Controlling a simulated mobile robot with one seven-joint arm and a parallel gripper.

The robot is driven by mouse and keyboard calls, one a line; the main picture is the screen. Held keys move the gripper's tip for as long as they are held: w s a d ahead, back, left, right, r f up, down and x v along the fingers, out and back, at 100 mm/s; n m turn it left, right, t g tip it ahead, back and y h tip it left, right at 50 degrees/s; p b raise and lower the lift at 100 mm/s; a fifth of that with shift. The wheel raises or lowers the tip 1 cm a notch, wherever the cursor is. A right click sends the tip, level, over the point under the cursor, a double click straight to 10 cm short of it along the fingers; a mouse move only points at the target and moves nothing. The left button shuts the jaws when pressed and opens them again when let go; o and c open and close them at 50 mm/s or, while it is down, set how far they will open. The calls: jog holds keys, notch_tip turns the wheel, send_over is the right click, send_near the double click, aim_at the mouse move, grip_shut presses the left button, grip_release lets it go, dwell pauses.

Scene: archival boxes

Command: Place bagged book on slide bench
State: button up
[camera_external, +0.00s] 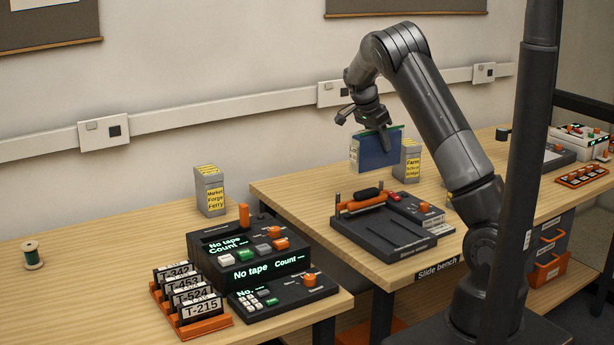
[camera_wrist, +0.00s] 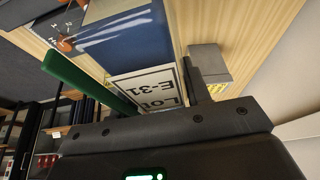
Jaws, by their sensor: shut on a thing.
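The bagged book (camera_external: 375,152) is a blue slab with a green top edge and a white label. It hangs upright in the air above the slide bench (camera_external: 330,235). My gripper (camera_external: 385,138) is shut on its top edge. In the wrist view the bagged book (camera_wrist: 128,42) shows its blue face, a white label reading "Lot E-31" and a green strip. The slide bench is a wooden table with a "Slide bench" tag on its front edge. The book's lower edge is clear of the bench top.
A black device with an orange roller (camera_external: 390,222) stands on the bench's front half. A grey box with yellow labels (camera_external: 411,162) stands just right of the book. The left table holds another grey box (camera_external: 209,192) and a black tape counter (camera_external: 248,250). Bare wood lies left of the book.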

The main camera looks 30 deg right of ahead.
jog(key=shift+w+a+f, duration=1.25)
jog(key=shift+a+f, duration=0.25)
jog(key=shift+f, duration=0.3)
jog(key=shift+w+a+f, duration=1.25)
jog(key=shift+a+f, duration=0.25)
jog(key=shift+f, duration=0.35)
jog(key=shift+w+a+f, duration=1.25)
jog(key=shift+a+f, duration=0.25)
jog(key=shift+f, duration=0.3)
jog(key=shift+f, duration=0.1)
jog(key=o, duration=1.4)
